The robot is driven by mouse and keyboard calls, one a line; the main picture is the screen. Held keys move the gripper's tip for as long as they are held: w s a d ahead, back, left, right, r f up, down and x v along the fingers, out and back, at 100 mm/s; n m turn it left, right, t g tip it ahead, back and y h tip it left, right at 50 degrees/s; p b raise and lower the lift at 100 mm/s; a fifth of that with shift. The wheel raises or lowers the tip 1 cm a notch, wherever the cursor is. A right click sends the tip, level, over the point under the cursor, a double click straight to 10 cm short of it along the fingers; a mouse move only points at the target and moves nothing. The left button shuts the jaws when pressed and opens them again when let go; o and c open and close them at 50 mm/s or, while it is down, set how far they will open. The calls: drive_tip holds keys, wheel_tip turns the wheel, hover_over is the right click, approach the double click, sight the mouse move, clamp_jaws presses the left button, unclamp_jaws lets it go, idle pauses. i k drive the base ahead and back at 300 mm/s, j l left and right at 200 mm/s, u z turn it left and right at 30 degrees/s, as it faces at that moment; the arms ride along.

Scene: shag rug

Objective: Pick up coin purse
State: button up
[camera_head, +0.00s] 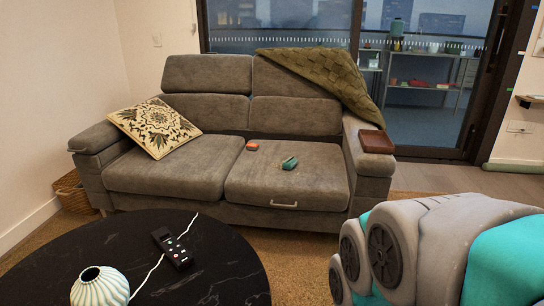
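Two small objects lie on the grey sofa's (175,175) seat. One is a small green object (290,163) on the right cushion, with a dark edge. The other is a smaller orange-red object (252,146), farther back near the seam between the cushions. Either could be the coin purse; they are too small to tell. My arm fills the lower right of the head view. My gripper is not in view.
A dark round table (220,275) with a remote (172,248), a white cable and a striped vase (100,287) stands in front. A brown tray-like object (377,141) rests on the right armrest. A patterned pillow (154,127) and green throw (315,75) are on the sofa.

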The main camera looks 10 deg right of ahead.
sight(291, 162)
drive_tip(key=i+l+u, duration=0.65)
drive_tip(key=i+l, duration=0.5)
drive_tip(key=i, duration=0.15)
